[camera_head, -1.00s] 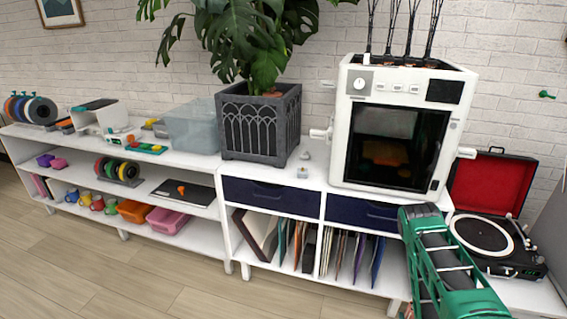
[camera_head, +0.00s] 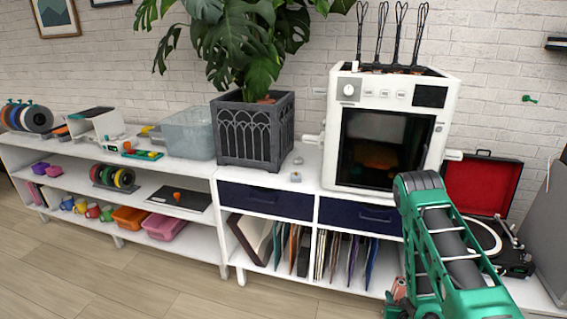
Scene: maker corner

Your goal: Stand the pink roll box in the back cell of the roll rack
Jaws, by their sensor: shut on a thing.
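My green arm comes in at the lower right, and my gripper (camera_head: 392,309) shows only in part at the bottom edge. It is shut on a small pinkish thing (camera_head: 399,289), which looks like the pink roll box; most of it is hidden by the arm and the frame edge. No rack with clear front and back cells can be made out. A holder with red, yellow and green spools (camera_head: 114,178) stands on the left unit's middle shelf, and more spools (camera_head: 28,117) stand on its top; I cannot tell whether either is the roll rack.
A white low unit (camera_head: 70,172) runs along the wall with a planter (camera_head: 252,132), a clear bin (camera_head: 188,134) and a white machine (camera_head: 386,135) on top. A record player (camera_head: 490,240) with an open red lid is at the right. The wooden floor (camera_head: 120,285) in front is clear.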

